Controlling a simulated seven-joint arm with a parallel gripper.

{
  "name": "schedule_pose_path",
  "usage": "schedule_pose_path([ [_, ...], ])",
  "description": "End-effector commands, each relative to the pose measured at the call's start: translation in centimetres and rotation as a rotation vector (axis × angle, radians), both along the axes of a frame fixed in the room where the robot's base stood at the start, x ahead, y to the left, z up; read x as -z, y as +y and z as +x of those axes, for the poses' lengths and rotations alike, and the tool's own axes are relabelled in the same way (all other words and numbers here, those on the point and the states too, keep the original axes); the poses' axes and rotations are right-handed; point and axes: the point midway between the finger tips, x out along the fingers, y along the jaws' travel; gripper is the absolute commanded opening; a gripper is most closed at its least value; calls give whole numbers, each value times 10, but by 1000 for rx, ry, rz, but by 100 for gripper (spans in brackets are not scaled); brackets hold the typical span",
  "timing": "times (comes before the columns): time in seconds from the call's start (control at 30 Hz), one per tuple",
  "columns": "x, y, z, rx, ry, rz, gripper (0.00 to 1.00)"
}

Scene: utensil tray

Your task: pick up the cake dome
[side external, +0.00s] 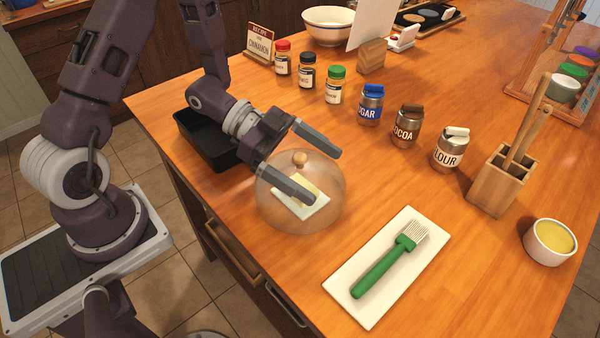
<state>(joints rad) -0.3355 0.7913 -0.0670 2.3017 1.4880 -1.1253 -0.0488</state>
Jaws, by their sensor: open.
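The cake dome (325,208) is a clear, rounded cover with a wooden knob (300,158) on top. It stands on the wooden counter in the side external view. Under it a pale yellow piece (310,190) lies on a small white plate (312,208). My gripper (322,176) is open, its two grey fingers spread on either side of the knob in the picture. One finger overlaps the dome's near side in view, and the other points past its far side. I cannot tell whether either finger touches the dome.
A white tray (345,294) with a green brush (385,267) lies right of the dome. A black bin (208,142) stands behind my gripper. Spice jars (307,78) and canisters (407,127) line the back. A wooden utensil holder (492,184) and yellow-filled bowl (550,243) are at right.

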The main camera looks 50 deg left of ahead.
Motion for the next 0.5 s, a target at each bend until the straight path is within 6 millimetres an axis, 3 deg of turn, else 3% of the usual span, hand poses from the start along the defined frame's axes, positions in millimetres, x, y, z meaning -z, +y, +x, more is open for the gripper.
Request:
schedule_pose_path([
  [0.1,0,0,0,0,0,0,100],
  [0.5,1,1,0,-2,4,5,24],
])
